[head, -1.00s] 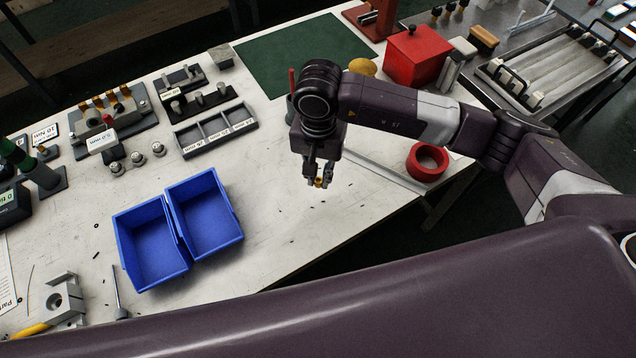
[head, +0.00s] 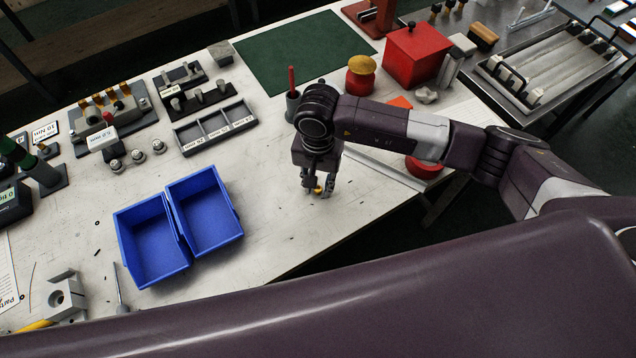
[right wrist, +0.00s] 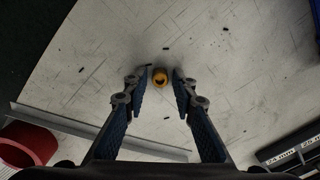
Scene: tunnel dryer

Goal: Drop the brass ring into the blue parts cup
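The brass ring (head: 318,189) is small and yellow, between the fingertips of my right gripper (head: 320,192). In the right wrist view, the ring (right wrist: 160,77) lies between the two fingertips of the gripper (right wrist: 163,75), with a visible gap at least on the right side; the fingers are open. It seems to be at the table surface; its exact height is hard to tell. Two empty blue open bins stand side by side left of the gripper, a left one (head: 155,248) and a right one (head: 207,217); I see no other blue cup. My left gripper is not in view.
The pale table (head: 270,225) is clear between the bins and my right gripper. A grey compartment tray (head: 214,128) stands behind the bins. A red tape roll (head: 424,167) lies right of the gripper, partly behind my arm. A grey holder (head: 292,105) stands behind my wrist.

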